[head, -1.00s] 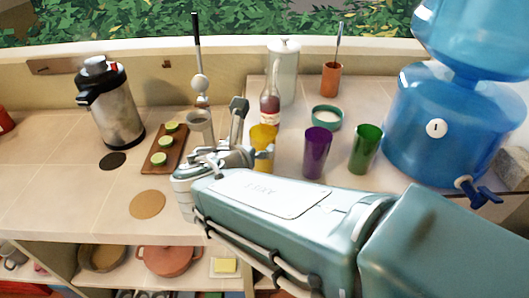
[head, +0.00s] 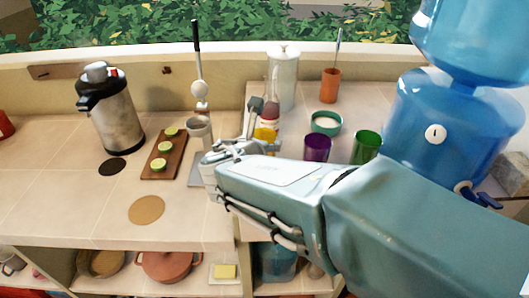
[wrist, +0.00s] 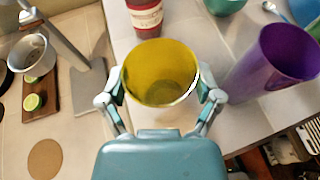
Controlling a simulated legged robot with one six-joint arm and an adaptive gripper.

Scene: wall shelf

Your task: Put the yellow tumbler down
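The yellow tumbler (wrist: 160,72) is between the two fingers of my gripper (wrist: 160,92) in the wrist view. The fingers press against its left and right sides, and its open mouth faces the camera. In the head view only a small part of the yellow tumbler (head: 265,134) shows behind my gripper (head: 250,130). It is in front of the red-labelled bottle (head: 271,97). My arm and gripper hide its lower part, so I cannot tell whether its base touches the counter.
The purple tumbler (head: 317,147) and green tumbler (head: 366,146) stand to the right. A teal bowl (head: 326,123) is behind them. A metal cup (head: 198,128) and a board with lime pieces (head: 164,155) are to the left. Bare counter (head: 60,180) lies further left.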

